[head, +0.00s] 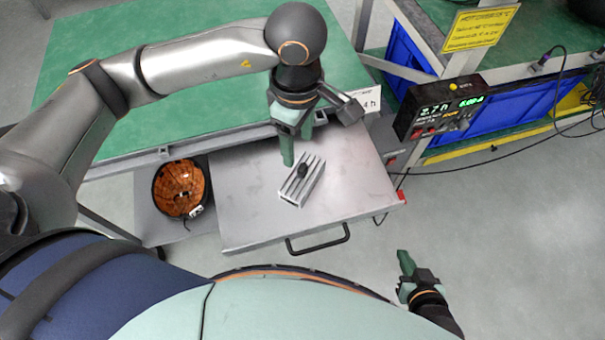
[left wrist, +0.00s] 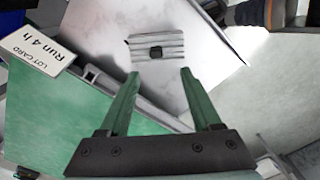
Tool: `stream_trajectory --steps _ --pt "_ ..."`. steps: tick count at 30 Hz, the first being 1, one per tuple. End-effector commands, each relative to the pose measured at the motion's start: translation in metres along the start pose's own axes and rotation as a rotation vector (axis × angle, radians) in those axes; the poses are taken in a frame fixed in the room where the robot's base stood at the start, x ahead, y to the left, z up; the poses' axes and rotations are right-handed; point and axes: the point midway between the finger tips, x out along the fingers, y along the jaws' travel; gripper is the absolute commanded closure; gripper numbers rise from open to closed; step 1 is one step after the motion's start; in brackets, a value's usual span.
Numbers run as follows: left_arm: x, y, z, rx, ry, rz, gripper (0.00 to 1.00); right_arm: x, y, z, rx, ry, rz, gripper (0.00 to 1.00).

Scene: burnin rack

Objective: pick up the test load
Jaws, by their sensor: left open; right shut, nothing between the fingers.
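The test load appears to be the silver finned block (head: 296,190) with a small black knob on top. It lies on the grey metal shelf (head: 350,200) and also shows in the left wrist view (left wrist: 172,42). My left gripper (head: 288,160) is open and empty, near the block's far end in the head view. In the left wrist view its two green fingers (left wrist: 157,72) are apart, and the block appears beyond the tips, not between them. My right gripper (head: 404,262) is shut and empty, off to the right of the shelf.
A black handle (head: 320,240) is on the shelf's near edge. A meter box with a lit display (head: 440,105) stands to the right. A lot card (left wrist: 42,55) lies by the green bench top (head: 150,60).

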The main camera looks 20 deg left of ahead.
Motion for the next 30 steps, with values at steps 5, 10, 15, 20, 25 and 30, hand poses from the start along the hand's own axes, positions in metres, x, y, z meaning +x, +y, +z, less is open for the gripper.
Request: stream_trajectory --steps 5,10,15,20,25,30 --pt "0.032 0.0 0.001 -0.002 -0.003 -0.005 0.35 -0.002 0.0 0.004 0.001 -0.007 0.0 1.0" --pt "0.044 0.0 0.001 0.0 -0.004 -0.002 0.35 -0.003 0.0 0.005 0.002 -0.009 0.0 1.0" --pt "0.064 0.004 0.004 -0.001 -0.006 -0.006 0.35 -0.005 0.0 0.003 0.002 -0.005 0.002 1.0" --pt "0.088 0.006 0.005 -0.001 -0.005 -0.005 0.35 -0.005 0.003 0.001 0.002 0.0 0.007 1.0" --pt "0.096 0.006 0.005 0.0 -0.005 -0.002 0.35 -0.005 0.004 0.002 0.002 -0.002 0.009 1.0" --pt "0.096 0.006 0.006 0.001 -0.006 -0.001 0.35 -0.004 0.004 0.003 0.002 -0.004 0.009 1.0"
